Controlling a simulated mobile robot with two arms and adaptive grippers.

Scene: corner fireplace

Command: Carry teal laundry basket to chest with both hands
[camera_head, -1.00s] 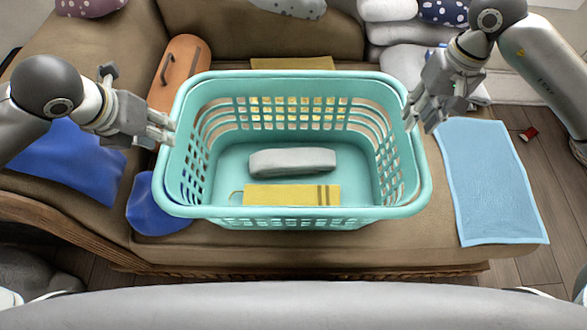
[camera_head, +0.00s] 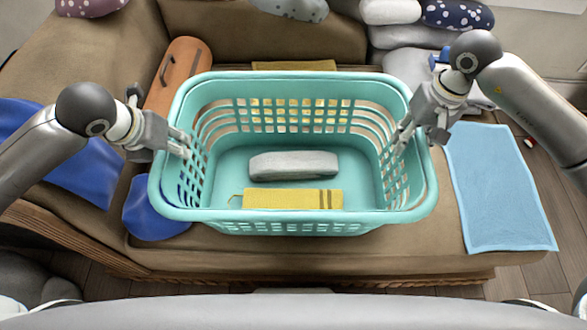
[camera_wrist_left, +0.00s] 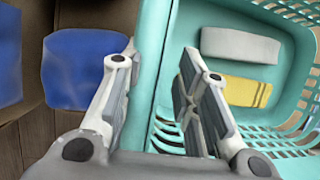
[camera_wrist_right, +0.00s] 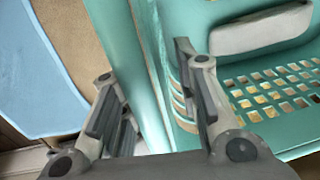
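The teal laundry basket (camera_head: 293,219) stands upright on the brown couch, with a grey folded item (camera_head: 293,164) and a yellow folded cloth (camera_head: 292,199) inside. My left gripper (camera_head: 180,146) is at its left rim. In the left wrist view the fingers (camera_wrist_left: 155,68) are spread, one outside and one inside the basket wall (camera_wrist_left: 150,40). My right gripper (camera_head: 405,138) is at the right rim. In the right wrist view its fingers (camera_wrist_right: 145,65) are also spread, with the basket wall (camera_wrist_right: 148,60) between them. No chest can be made out.
Pillows (camera_head: 410,38) are stacked behind right. Wooden floor (camera_head: 543,165) shows at right.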

